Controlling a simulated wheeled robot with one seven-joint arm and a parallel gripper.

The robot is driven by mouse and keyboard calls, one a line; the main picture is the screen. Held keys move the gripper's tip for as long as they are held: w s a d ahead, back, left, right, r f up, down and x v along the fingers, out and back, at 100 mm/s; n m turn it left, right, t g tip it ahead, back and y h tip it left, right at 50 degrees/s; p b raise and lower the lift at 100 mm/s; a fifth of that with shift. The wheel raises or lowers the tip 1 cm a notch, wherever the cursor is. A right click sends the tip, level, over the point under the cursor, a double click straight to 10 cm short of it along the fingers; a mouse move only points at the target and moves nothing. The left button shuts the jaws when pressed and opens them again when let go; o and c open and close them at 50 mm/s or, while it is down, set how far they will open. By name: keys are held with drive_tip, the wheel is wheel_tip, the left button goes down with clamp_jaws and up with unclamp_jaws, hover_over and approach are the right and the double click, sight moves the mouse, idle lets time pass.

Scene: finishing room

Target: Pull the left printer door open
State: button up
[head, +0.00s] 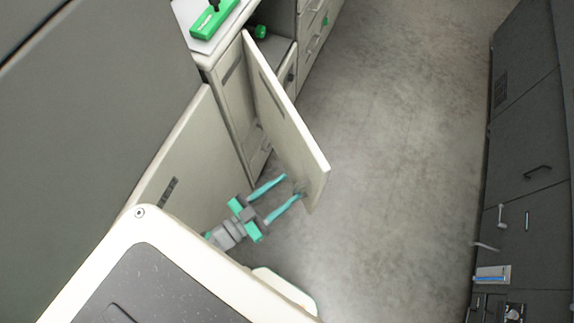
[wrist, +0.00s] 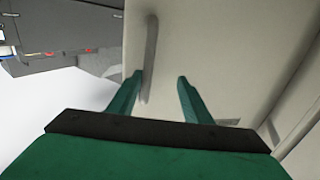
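A pale cabinet door (head: 283,118) stands swung out from the white cabinet, its free edge toward the floor aisle. A second pale panel (head: 185,160) with a dark slot or handle (head: 168,192) is flush with the cabinet front, nearer to me. I cannot tell for sure which one is the left printer door. My gripper (head: 292,186) is at the lower free end of the swung-out door, fingers apart. In the wrist view my gripper (wrist: 160,78) faces the pale door panel (wrist: 210,50), with a grey bar handle (wrist: 150,55) between the fingertips, nearer the left finger. Contact is unclear.
A green tool (head: 214,18) lies on the cabinet top, and a green item (head: 260,31) is behind the open door. Drawers (head: 312,30) stand farther back. Bare grey floor (head: 400,150) is free to the right, up to dark cabinets (head: 530,130).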

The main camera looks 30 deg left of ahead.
drive_tip(key=shift+w+a+f, duration=0.1)
drive_tip(key=shift+w+a, duration=0.05)
drive_tip(key=shift+a, duration=0.1)
drive_tip(key=shift+s+d, duration=0.2)
idle(0.3)
drive_tip(key=v, duration=1)
drive_tip(key=shift+s, duration=0.35)
